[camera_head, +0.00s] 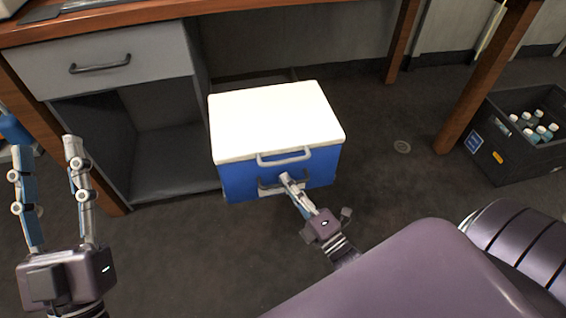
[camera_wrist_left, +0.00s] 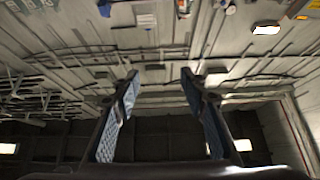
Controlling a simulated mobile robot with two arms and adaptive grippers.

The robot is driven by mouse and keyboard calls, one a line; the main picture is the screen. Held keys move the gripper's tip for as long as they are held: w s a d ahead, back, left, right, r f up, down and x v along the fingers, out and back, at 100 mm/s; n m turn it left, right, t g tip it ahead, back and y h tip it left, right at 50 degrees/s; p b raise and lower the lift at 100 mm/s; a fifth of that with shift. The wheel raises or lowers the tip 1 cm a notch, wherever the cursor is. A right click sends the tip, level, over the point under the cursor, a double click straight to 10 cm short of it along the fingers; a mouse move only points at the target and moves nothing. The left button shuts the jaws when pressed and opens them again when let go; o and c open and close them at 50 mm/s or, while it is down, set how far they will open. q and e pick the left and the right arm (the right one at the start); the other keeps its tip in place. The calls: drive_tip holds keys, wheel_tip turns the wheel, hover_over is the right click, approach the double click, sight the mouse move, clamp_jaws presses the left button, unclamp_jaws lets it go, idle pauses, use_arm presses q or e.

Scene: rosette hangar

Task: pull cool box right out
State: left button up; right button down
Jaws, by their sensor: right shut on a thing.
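The cool box (camera_head: 275,120) is blue with a white lid and stands on the floor in front of the desk's open space. Its lid is closed. A light handle (camera_head: 284,157) shows at the lid's front edge, and a dark handle sits lower on the blue front. My right gripper (camera_head: 289,183) is shut on the dark front handle (camera_head: 268,184), whose right part it hides. My left gripper (camera_head: 47,152) is open and empty, raised at the left with its fingers pointing up. Its fingers also show apart in the left wrist view (camera_wrist_left: 160,85), with nothing between them.
The desk (camera_head: 120,14) has a grey drawer (camera_head: 120,62) and an open compartment left of the box. A wooden leg (camera_head: 482,75) stands to the right. A dark crate (camera_head: 492,140) with several bottles is at the far right. The floor right of the box is clear.

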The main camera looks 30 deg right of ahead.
use_arm(q)
drive_tip(key=w+f+g+y+p, duration=0.2)
drive_tip(key=f+g, duration=0.4)
drive_tip(key=f, duration=0.7)
drive_tip(key=shift+w+a+g+y, duration=0.3)
drive_tip(key=shift+w+a+g, duration=0.1)
drive_tip(key=shift+w, duration=0.5)
use_arm(e)
drive_tip(key=s+a, duration=0.2)
drive_tip(key=s, duration=0.7)
drive_tip(key=shift+s+a, duration=0.4)
use_arm(q)
drive_tip(key=shift+d, duration=0.1)
use_arm(e)
drive_tip(key=c, duration=2.3)
unclamp_jaws()
drive_tip(key=shift+w, duration=0.1)
drive_tip(key=v, duration=1.2)
drive_tip(key=shift+f, duration=0.15)
